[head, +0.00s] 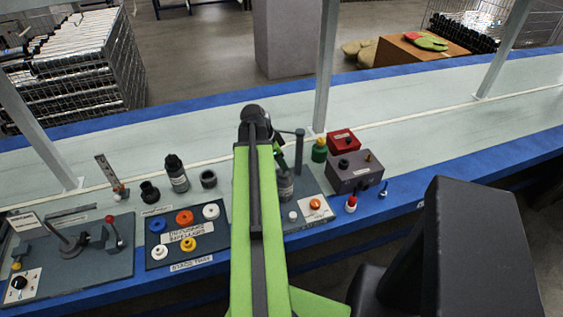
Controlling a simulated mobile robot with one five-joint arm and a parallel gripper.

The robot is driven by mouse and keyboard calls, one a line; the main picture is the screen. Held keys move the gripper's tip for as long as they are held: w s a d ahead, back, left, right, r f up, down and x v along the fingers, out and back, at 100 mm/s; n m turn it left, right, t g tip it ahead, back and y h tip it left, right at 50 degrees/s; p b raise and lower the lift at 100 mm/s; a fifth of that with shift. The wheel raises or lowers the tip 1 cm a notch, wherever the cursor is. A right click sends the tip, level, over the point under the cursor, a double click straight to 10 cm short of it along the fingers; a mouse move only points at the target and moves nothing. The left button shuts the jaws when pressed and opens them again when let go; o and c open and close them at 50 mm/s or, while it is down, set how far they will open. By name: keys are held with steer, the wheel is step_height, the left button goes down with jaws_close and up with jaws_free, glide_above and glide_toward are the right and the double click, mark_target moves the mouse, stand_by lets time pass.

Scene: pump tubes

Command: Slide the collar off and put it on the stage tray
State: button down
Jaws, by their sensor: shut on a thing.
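My green arm reaches up the middle of the head view and bends down at its far end. My gripper (281,160), dark and small, is at a fixture with an upright post (299,150). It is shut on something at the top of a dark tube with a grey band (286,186). This looks like the collar, but the gripper and arm hide it, and I cannot tell whether it is still around the tube. The stage tray (160,252) is a dark panel left of my arm, holding several orange, white and yellow ring-shaped pieces.
A dark bottle (177,173), a black cup (149,192) and a dark ring (208,179) stand behind the tray. A grey box (355,172), a red box (343,142) and a green jar (319,150) stand right of the fixture. A lever panel (85,265) lies left.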

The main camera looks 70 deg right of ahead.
steer(key=shift+r+p, duration=1.45)
steer(key=shift+r, duration=0.2)
